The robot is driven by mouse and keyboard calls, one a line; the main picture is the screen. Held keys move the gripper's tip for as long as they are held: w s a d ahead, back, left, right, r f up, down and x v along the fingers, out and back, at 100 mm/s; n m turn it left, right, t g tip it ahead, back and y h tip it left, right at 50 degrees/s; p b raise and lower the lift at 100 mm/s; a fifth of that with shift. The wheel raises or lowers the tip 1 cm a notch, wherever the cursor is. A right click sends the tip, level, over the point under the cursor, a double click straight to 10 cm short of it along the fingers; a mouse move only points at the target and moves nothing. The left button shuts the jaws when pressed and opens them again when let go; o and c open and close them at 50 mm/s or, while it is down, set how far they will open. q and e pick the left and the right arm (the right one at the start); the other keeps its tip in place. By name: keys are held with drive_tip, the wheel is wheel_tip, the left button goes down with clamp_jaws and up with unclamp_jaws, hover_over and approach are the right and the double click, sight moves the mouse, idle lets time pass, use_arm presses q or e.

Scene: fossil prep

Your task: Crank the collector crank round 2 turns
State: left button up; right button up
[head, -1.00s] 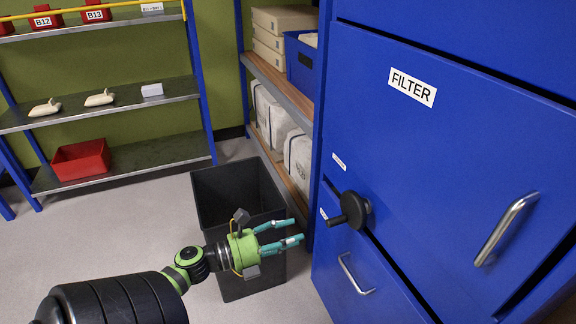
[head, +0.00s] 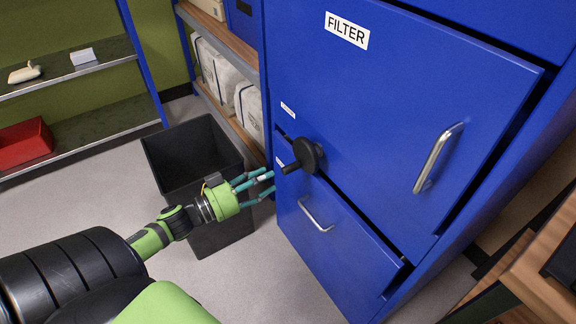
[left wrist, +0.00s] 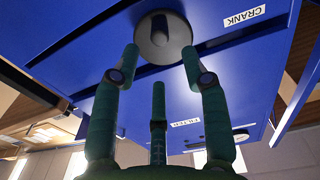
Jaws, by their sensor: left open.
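The collector crank (head: 309,156) is a black round hub with a short black handle (head: 291,168) that points left, on the front of the blue FILTER cabinet (head: 375,130). My left gripper (head: 267,186), with teal fingers, is open just left of the handle and seems apart from it. In the left wrist view the crank (left wrist: 163,37) is a dark round shape ahead, between the spread fingertips of the left gripper (left wrist: 158,65). My right gripper is not in view.
A black open bin (head: 190,160) stands on the floor behind my left gripper. A shelf with white wrapped bundles (head: 222,80) is left of the cabinet. Metal drawer handles (head: 438,158) and (head: 316,214) stick out from the cabinet. A wooden bench (head: 540,285) is at lower right.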

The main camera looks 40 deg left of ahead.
sight(283, 172)
use_arm(q)
drive_tip(key=n, duration=0.5)
drive_tip(key=shift+w+f+n, duration=0.15)
drive_tip(key=shift+w+n, duration=0.05)
drive_tip(key=shift+n, duration=0.2)
drive_tip(key=n, duration=0.3)
drive_tip(key=shift+w+f, duration=0.2)
drive_tip(key=shift+x, duration=3.5)
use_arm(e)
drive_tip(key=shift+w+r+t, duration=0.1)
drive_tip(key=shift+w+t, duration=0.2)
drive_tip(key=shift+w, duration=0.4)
use_arm(q)
drive_tip(key=shift+f, duration=0.15)
clamp_jaws()
